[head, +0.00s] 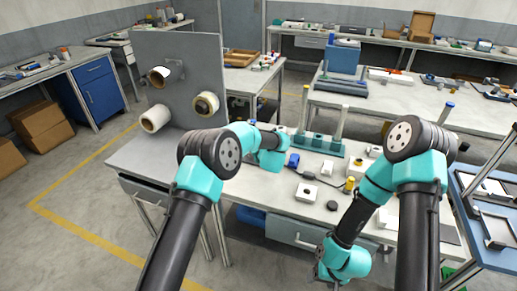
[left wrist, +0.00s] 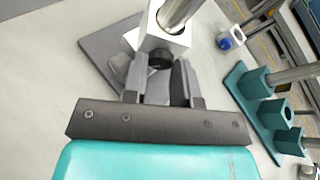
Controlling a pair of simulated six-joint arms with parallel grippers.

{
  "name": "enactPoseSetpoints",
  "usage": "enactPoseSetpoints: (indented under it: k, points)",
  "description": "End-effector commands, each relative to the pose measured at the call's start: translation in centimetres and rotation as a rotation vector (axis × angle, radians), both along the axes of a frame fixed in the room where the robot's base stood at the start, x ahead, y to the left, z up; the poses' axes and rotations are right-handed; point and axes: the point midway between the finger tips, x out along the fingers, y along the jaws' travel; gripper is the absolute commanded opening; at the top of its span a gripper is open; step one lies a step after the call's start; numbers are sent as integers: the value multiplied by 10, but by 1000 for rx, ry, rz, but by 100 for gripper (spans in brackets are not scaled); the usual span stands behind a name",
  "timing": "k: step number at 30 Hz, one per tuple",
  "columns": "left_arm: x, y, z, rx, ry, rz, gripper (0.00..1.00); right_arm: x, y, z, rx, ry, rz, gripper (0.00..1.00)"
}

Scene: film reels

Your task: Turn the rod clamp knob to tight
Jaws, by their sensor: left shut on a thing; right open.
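The rod clamp is a pale metal block (left wrist: 160,38) in the left wrist view, with a thick shiny rod (left wrist: 176,12) through it. A black knob (left wrist: 160,60) sticks out of the block towards me. My left gripper (left wrist: 162,72) is shut on this knob, one grey finger on each side. The fingers hide part of the knob, and no mark on it is readable. In the head view my left arm hides the clamp and the left gripper. My right gripper (head: 322,275) is low at the table's front edge, away from the clamp, open and small in view.
A teal holder (head: 325,148) with upright posts stands on the workbench (head: 265,195); it also shows in the left wrist view (left wrist: 262,105). A grey upright panel (head: 195,60) carries several rolls at the left. Small blocks and a blue item (head: 293,160) lie mid-table.

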Motion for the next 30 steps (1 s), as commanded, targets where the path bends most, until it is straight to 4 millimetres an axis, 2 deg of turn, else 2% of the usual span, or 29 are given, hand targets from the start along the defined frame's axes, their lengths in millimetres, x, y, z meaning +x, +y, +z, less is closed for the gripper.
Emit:
enactPoseSetpoints:
  k: [14, 30]
  points:
    - [1, -1, 1, 87, 35, 0, 3, 0, 0, 0, 0, 0, 0, 72]
    - [1, -4, 0, 439, 180, 0, 3, 0, 0, 0, 0, 0, 0, 72]
